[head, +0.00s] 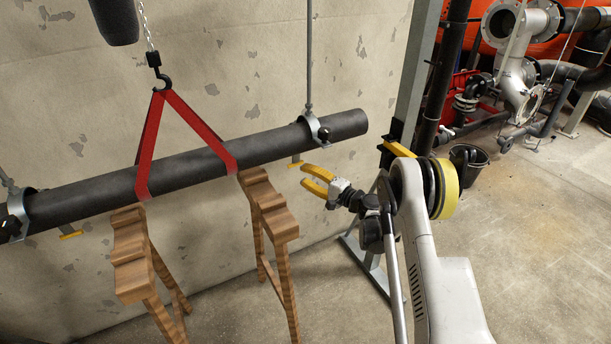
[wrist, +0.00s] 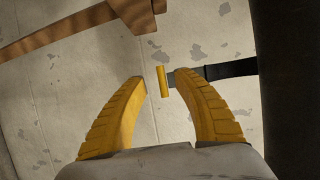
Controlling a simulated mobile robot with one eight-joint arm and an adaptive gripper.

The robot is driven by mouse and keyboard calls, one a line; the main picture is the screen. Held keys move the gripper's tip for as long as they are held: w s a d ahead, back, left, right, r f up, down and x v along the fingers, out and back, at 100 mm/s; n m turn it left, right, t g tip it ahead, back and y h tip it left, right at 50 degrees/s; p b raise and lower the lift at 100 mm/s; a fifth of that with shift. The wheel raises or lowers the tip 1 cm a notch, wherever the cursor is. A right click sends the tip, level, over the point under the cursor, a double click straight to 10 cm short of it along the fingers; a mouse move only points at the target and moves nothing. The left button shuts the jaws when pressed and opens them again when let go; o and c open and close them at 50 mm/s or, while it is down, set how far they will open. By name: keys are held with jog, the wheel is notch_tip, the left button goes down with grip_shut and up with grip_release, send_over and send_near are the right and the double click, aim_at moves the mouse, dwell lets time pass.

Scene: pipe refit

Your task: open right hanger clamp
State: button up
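The right hanger clamp (head: 317,130) is a grey ring around the black pipe (head: 270,145) near its right end, hung from a thin rod. Its yellow handle (head: 295,163) sticks out below the pipe. The left hanger clamp (head: 17,212) holds the pipe at the far left. My gripper (head: 304,178) is open and empty, just below and right of the yellow handle. In the wrist view, my gripper's yellow fingers (wrist: 157,78) are spread apart, with the yellow handle (wrist: 163,82) seen between and beyond the fingertips. I cannot tell whether they touch it.
A red sling (head: 183,112) on a hook carries the pipe. Wooden trestles (head: 268,212) stand under it. A grey steel post (head: 408,85) stands right of the pipe end. A black bucket (head: 470,165) sits on the floor behind.

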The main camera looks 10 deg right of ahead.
jog(key=v, duration=1.1)
jog(key=shift+s, duration=0.2)
jog(key=shift+d, duration=0.15)
